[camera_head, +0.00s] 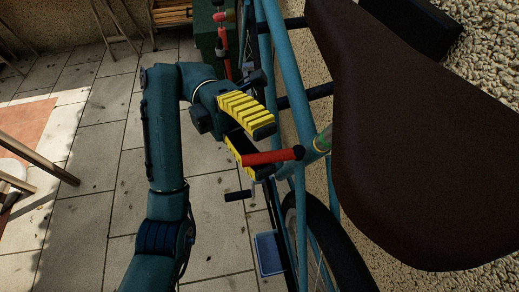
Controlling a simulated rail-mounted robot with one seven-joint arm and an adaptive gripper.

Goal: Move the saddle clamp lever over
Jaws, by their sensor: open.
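The saddle clamp lever (271,157) is a red bar. It lies nearly level, with its dark pivot end on the right by the bicycle's teal seat tube (318,145). My gripper (256,146) has yellow ribbed fingers with dark tips, spread apart. The upper finger is above the lever in the picture. The lower finger is at the lever's free left end and partly hidden by it. I cannot tell whether a finger touches the lever. The brown saddle (420,130) is to the right of the lever.
The teal bicycle frame (278,50) runs close beside my gripper. A pedal (238,196) and the wheel (325,250) are below. A rough pebbled wall (470,90) is behind the saddle. The tiled floor (80,220) at left is mostly clear, with chair legs (45,165) at the edge.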

